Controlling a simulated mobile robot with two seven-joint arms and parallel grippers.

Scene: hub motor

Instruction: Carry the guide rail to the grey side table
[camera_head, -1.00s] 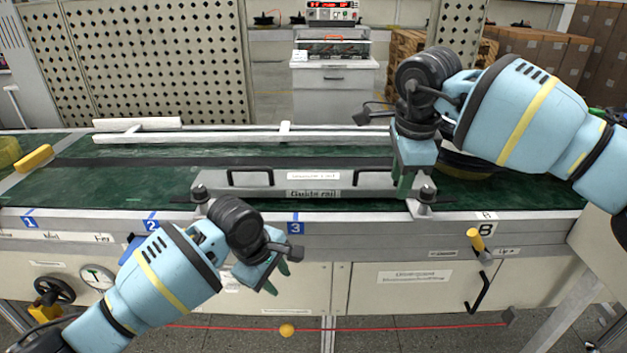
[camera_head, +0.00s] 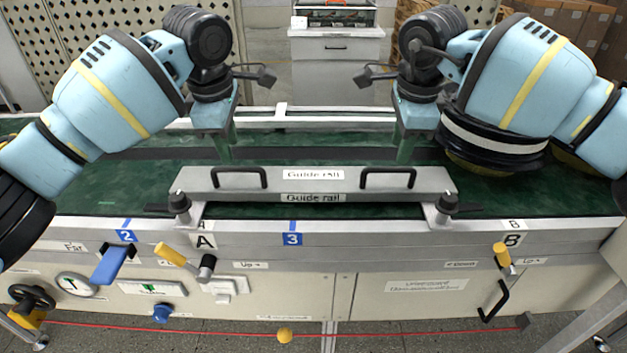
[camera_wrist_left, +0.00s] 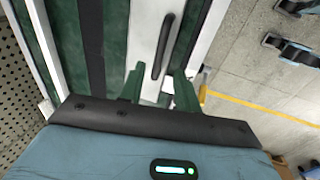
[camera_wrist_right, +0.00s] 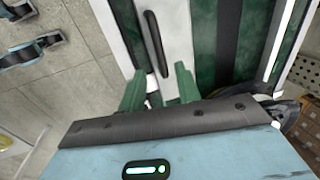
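The guide rail (camera_head: 333,182), a long grey bar with two black handles, lies along the conveyor's front edge between two clamp posts. My left gripper (camera_head: 226,150) is open above and behind the left handle (camera_head: 239,178). My right gripper (camera_head: 404,150) is open above and behind the right handle (camera_head: 388,179). In the left wrist view, a handle (camera_wrist_left: 163,45) lies ahead of my spread green fingers (camera_wrist_left: 158,90). In the right wrist view, a handle (camera_wrist_right: 155,42) likewise lies ahead of the spread fingers (camera_wrist_right: 160,88). Neither gripper holds anything. I cannot identify the grey side table with certainty.
The left clamp post (camera_head: 179,207) and right clamp post (camera_head: 447,206) stand at the rail's ends. Yellow-handled levers (camera_head: 171,254) project from the conveyor front. The green belt (camera_head: 300,159) lies behind the rail. A light grey cabinet (camera_head: 335,70) stands beyond.

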